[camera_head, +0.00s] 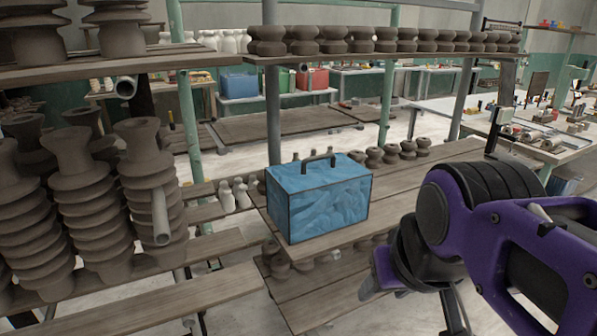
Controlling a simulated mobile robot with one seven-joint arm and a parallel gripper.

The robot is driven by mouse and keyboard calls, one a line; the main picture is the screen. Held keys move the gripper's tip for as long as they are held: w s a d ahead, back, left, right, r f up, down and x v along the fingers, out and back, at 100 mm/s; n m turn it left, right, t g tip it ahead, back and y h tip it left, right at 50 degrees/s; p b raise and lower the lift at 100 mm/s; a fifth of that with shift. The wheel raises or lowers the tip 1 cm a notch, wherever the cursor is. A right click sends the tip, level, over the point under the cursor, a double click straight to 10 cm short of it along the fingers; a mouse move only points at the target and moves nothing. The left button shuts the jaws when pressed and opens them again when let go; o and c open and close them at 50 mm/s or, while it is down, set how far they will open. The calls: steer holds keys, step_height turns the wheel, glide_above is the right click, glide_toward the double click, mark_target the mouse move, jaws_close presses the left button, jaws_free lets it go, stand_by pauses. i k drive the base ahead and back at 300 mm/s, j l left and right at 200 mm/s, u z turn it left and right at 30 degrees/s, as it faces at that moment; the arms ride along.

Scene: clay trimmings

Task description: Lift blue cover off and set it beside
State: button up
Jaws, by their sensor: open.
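The blue cover (335,203) is box-shaped, with dark edges and a dark handle (319,160) on top. It sits upright on a wooden plank shelf (400,197) in the middle of the view. Its sides show a mottled, crumpled pattern; I cannot tell what is under it. My gripper (372,288) is to the right of and lower in the picture than the cover, apart from the handle. It is open, and my purple and black arm hides much of it.
Stacked dark ribbed clay pieces (82,205) crowd the left shelf. A row of clay pieces (385,40) lines the plank above and behind the cover. Small pale pieces (236,193) stand left of it, and dark ones (390,154) behind. Grey posts (272,110) rise nearby.

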mark_target(311, 197)
steer(key=u, duration=0.4)
steer(key=l+u, duration=0.15)
steer(key=u, duration=0.65)
steer(key=l+u, duration=0.15)
steer(key=u, duration=0.25)
steer(key=l+u, duration=0.75)
steer(key=k+l+u, duration=0.2)
steer(key=l, duration=0.15)
steer(key=k+l+u, duration=0.2)
steer(key=l, duration=0.15)
steer(key=k+l, duration=0.2)
steer(key=l, duration=0.15)
steer(key=k+l, duration=0.15)
steer(key=l, duration=0.25)
steer(key=k+l+u, duration=0.1)
steer(key=l, duration=0.25)
steer(key=k, duration=0.1)
